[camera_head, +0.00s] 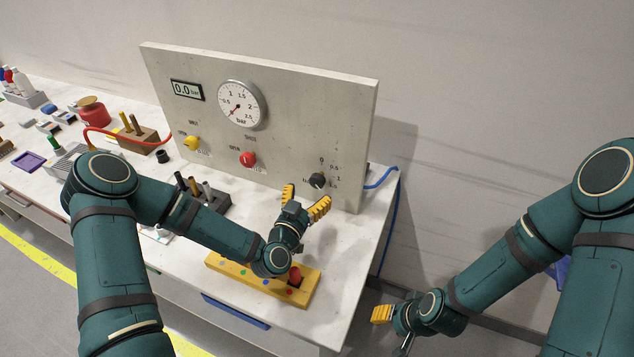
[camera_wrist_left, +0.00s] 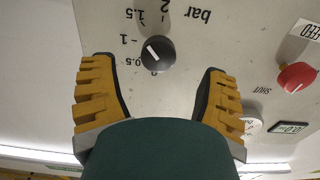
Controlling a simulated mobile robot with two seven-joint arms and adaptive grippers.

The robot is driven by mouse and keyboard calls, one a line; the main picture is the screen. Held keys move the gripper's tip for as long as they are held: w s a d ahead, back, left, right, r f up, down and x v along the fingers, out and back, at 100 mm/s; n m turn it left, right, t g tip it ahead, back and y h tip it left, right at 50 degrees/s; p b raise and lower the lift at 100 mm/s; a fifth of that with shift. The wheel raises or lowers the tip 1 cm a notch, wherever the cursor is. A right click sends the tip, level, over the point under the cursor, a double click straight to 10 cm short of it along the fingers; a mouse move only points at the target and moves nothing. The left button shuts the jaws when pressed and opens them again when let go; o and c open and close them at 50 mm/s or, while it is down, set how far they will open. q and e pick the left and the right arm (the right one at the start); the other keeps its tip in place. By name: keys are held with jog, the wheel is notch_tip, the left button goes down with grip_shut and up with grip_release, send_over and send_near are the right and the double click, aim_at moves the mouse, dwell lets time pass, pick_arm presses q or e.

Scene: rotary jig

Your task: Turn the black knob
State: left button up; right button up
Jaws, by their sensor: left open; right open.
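The black knob (camera_head: 317,180) sits low on the right side of the upright grey panel (camera_head: 290,110), beside a bar scale. In the left wrist view the knob (camera_wrist_left: 158,54) shows a white pointer line, set between the 0.5 and 1 marks. My left gripper (camera_head: 305,198) is open with yellow fingers, just in front of and below the knob. In the left wrist view its fingers (camera_wrist_left: 158,95) stand apart on either side of the knob, not touching it. My right gripper (camera_head: 390,316) is open, low at the right, off the table; its fingers show only partly.
The panel also carries a dial gauge (camera_head: 241,105), a display reading 0.0 bar (camera_head: 187,90), a red knob (camera_head: 248,159) and a yellow knob (camera_head: 191,143). A yellow block (camera_head: 235,270) lies below my left gripper. A blue hose (camera_head: 381,178) leaves the panel's right edge.

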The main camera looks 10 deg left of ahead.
aim_at(316, 185)
pick_arm(q)
jog(key=w, duration=0.2)
jog(key=w+d, duration=0.1)
jog(key=w, duration=0.2)
jog(key=shift+w+d, duration=0.1)
jog(key=shift+w, duration=0.15)
jog(key=shift+c, duration=0.2)
jog(key=c, duration=1.2)
